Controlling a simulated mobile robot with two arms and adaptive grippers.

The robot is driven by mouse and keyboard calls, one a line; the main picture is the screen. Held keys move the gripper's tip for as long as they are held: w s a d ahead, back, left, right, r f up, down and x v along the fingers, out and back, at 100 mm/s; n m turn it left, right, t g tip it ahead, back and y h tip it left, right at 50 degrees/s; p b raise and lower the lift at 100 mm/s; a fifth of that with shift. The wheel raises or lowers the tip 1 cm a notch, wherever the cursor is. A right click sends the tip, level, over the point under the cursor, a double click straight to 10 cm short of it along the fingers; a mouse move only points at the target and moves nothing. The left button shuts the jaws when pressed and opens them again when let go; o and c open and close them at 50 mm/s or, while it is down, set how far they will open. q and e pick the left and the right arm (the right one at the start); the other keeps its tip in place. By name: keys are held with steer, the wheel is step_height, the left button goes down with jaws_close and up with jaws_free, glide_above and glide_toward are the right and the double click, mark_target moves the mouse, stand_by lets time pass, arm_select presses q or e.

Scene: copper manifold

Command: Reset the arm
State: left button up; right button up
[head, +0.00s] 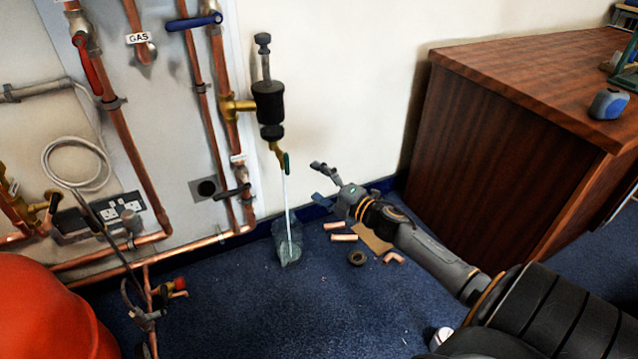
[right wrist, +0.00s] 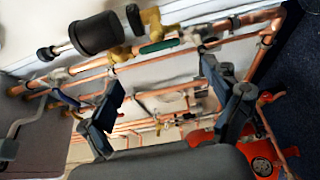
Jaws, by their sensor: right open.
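My right arm comes in from the lower right in the head view. Its gripper (head: 324,182) is open, with nothing between its fingers, in front of the white wall and above the blue carpet. The brass drain valve (head: 276,148) with a green handle and a white hose (head: 287,205) is to its left, apart from it. In the right wrist view the two fingers (right wrist: 163,80) stand wide apart, with the copper pipework behind them. The black cylinder (right wrist: 96,33) on the brass fitting shows at the upper left there. My left gripper is not in view.
A wooden cabinet (head: 500,140) stands right of the gripper, with a blue tape measure (head: 608,104) on top. Copper offcuts (head: 344,238) and a dark ring (head: 357,258) lie on the carpet below. A red rounded object (head: 50,310) is at the lower left.

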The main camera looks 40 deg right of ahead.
steer(key=shift+s, duration=0.25)
stand_by(0.4)
